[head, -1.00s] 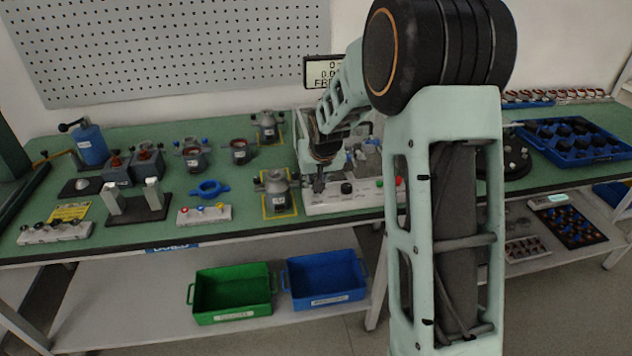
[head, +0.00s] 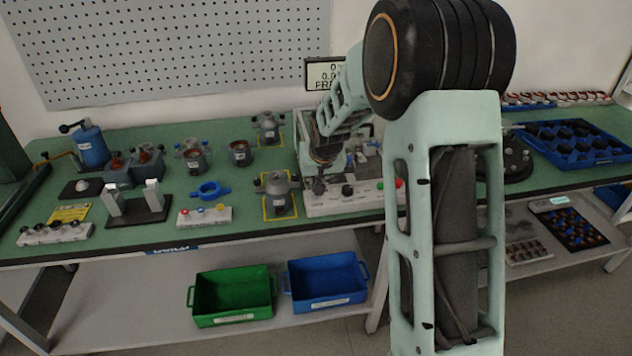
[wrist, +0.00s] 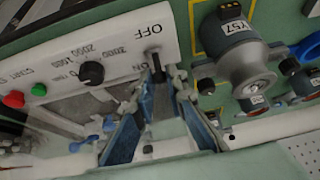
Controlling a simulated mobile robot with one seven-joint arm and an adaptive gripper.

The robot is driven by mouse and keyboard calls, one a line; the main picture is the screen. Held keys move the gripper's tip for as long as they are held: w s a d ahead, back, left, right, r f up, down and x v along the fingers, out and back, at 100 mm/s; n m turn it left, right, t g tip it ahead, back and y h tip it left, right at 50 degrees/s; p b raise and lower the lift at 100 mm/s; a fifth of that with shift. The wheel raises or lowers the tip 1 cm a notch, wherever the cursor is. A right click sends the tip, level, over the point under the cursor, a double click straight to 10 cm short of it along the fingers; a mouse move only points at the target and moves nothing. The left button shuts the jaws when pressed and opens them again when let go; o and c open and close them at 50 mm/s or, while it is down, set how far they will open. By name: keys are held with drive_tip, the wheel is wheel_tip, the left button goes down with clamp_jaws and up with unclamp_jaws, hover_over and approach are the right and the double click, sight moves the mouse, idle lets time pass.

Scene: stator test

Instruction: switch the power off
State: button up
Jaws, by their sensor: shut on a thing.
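The power switch (wrist: 155,62) is a small dark lever on the pale front panel of the test unit (wrist: 60,50), between the OFF and ON labels in the wrist view. My gripper (wrist: 165,76) is shut on the switch lever, with its blue-padded fingers at either side of it. The fingers hide part of the lever, so its exact position is hard to tell. In the head view my gripper (head: 319,186) is at the left end of the test unit's front panel (head: 345,207).
A black knob (wrist: 91,73), a green button (wrist: 14,99) and a red button (wrist: 39,90) sit along the panel. A grey stator housing (wrist: 236,45) stands close beside the unit. Green (head: 232,318) and blue (head: 328,302) bins are on the lower shelf.

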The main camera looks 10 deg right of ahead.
drive_tip(key=shift+s, duration=0.1)
drive_tip(key=shift+s+f+b, duration=0.1)
drive_tip(key=shift+s+b, duration=0.25)
drive_tip(key=shift+s, duration=1.05)
drive_tip(key=o, duration=0.5)
drive_tip(key=shift+w, duration=0.1)
drive_tip(key=shift+s+r+p, duration=0.25)
drive_tip(key=shift+r+p, duration=0.15)
drive_tip(key=shift+r, duration=0.3)
drive_tip(key=p+v, duration=0.2)
drive_tip(key=v, duration=0.2)
drive_tip(key=shift+s+r, duration=0.25)
drive_tip(key=shift+r, duration=0.05)
